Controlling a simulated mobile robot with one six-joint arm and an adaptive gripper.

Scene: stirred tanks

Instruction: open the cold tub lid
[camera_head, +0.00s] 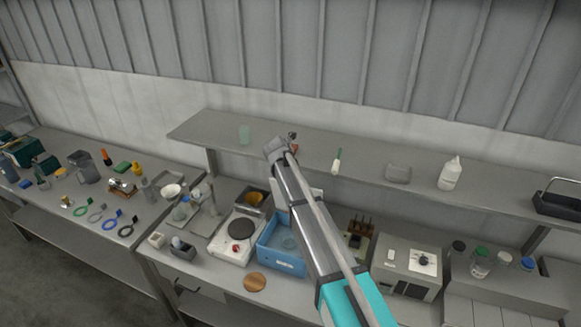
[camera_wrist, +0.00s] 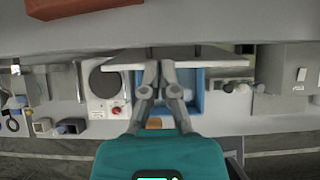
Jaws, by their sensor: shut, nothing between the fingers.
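The cold tub is a blue open-topped box (camera_head: 279,262) on the bench, partly behind my arm in the head view. Its inside shows, with something pale in it. In the wrist view its blue right wall (camera_wrist: 199,95) shows beside my fingers. A grey flat panel, seemingly the lid (camera_wrist: 215,58), stands raised at the tub's back edge; a pale edge of it (camera_head: 317,194) shows beside my arm in the head view. My gripper (camera_wrist: 159,66) is shut and empty, its fingertips over the panel in the picture; I cannot tell whether they touch it. The head view hides it.
A white hot plate (camera_head: 233,238) with a dark disc stands left of the tub. A round wooden disc (camera_head: 255,282) lies in front. A grey box instrument (camera_head: 407,266) stands to the right. A shelf (camera_head: 226,126) runs above the bench behind the tub.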

